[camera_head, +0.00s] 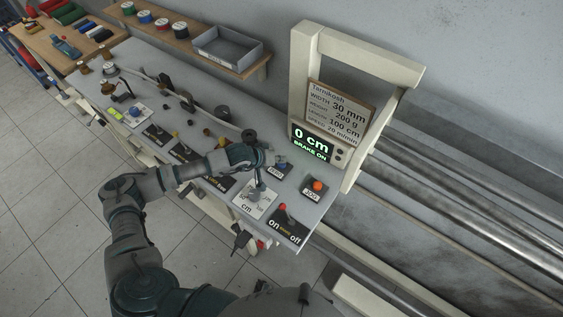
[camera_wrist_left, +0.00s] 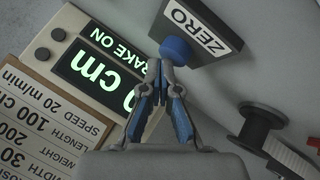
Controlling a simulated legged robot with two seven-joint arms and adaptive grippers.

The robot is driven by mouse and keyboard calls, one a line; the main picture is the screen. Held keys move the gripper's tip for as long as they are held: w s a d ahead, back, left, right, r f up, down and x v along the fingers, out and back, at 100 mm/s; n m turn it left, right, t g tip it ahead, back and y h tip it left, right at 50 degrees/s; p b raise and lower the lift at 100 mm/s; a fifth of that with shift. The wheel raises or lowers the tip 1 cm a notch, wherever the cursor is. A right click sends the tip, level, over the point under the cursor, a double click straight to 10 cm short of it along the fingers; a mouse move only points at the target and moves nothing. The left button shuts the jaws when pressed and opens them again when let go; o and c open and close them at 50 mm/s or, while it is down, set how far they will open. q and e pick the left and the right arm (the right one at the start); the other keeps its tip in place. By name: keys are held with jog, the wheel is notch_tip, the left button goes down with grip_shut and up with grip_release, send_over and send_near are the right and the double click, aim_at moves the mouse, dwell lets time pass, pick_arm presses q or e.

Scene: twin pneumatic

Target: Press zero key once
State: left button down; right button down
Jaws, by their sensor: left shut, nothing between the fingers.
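The zero key is a round blue button (camera_wrist_left: 177,50) on a dark block whose white label (camera_wrist_left: 195,32) reads ZERO in the left wrist view. In the head view the zero key (camera_head: 281,165) sits on the grey bench just below the display. My left gripper (camera_wrist_left: 161,66) is shut and empty, its blue-grey fingertips right beside the blue button in the picture. I cannot tell whether they touch it. In the head view my left gripper (camera_head: 268,166) is at the end of the arm, small and partly hidden. My right gripper is not seen.
The display (camera_head: 312,142) reads 0 cm and BRAKE ON, with a sign (camera_head: 340,112) above it. An orange button (camera_head: 317,185) stands to the right. A red-handled on/off switch (camera_head: 287,222) and a cm dial plate (camera_head: 245,203) are nearer. A frame (camera_head: 408,68) rises behind.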

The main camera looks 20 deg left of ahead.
pick_arm(q)
jog(key=shift+r, duration=0.7)
jog(key=shift+r+p, duration=1.15)
jog(key=shift+r, duration=1.4)
jog(key=shift+f, duration=0.1)
